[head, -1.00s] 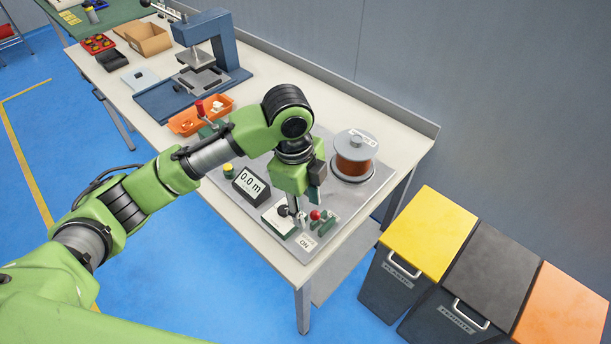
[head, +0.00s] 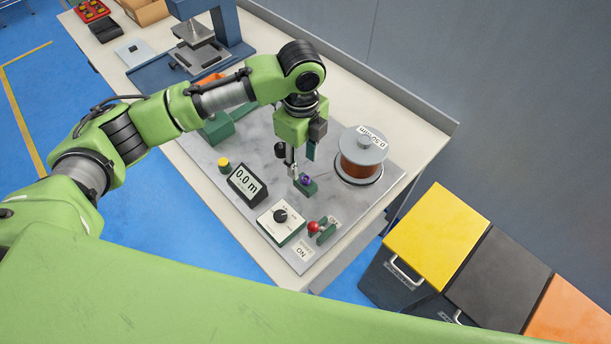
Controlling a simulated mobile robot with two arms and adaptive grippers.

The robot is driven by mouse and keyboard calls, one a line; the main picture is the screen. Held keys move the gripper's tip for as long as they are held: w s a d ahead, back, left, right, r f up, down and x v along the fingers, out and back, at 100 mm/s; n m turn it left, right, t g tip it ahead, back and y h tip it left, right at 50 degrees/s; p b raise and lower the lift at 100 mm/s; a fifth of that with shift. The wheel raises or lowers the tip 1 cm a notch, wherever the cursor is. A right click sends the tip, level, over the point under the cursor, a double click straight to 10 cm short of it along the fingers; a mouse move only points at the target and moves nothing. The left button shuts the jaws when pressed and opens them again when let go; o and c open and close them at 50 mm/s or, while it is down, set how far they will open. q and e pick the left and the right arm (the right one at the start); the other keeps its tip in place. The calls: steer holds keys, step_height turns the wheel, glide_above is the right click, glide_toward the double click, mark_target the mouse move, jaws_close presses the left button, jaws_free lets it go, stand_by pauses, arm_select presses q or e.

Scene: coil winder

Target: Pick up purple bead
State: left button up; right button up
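The purple bead (head: 305,181) is small and sits on a little green block (head: 308,188) on the grey plate of the coil winder (head: 238,216). My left gripper (head: 300,160) points down just above and behind the bead in the picture. Its two fingers are apart, with nothing seen between them. I cannot tell how much height separates the fingertips from the bead. My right gripper is not in view.
A copper wire spool (head: 361,157) stands right of the gripper. A display reading 0.0 m (head: 246,184), a dial box (head: 281,220) and a red-knobbed lever (head: 314,227) stand nearer. Yellow, black and orange-lidded bins (head: 436,238) stand beyond the table's right end.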

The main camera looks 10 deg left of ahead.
mark_target(306, 178)
arm_select(q)
steer(key=shift+w+f, duration=0.2)
steer(key=shift+f, duration=0.95)
steer(key=shift+w+d+f+p, duration=0.1)
steer(key=shift+f+p, duration=0.25)
steer(key=shift+f, duration=0.2)
steer(key=shift+w+d+f+p, duration=0.1)
steer(key=shift+f+p, duration=0.2)
steer(key=shift+f, duration=0.25)
step_height(306, 178, down, 2)
steer(key=shift+w+d+f+p, duration=0.1)
steer(key=shift+f+p, duration=0.15)
steer(key=shift+p, duration=0.05)
steer(key=shift+f, duration=0.45)
steer(key=c, duration=0.8)
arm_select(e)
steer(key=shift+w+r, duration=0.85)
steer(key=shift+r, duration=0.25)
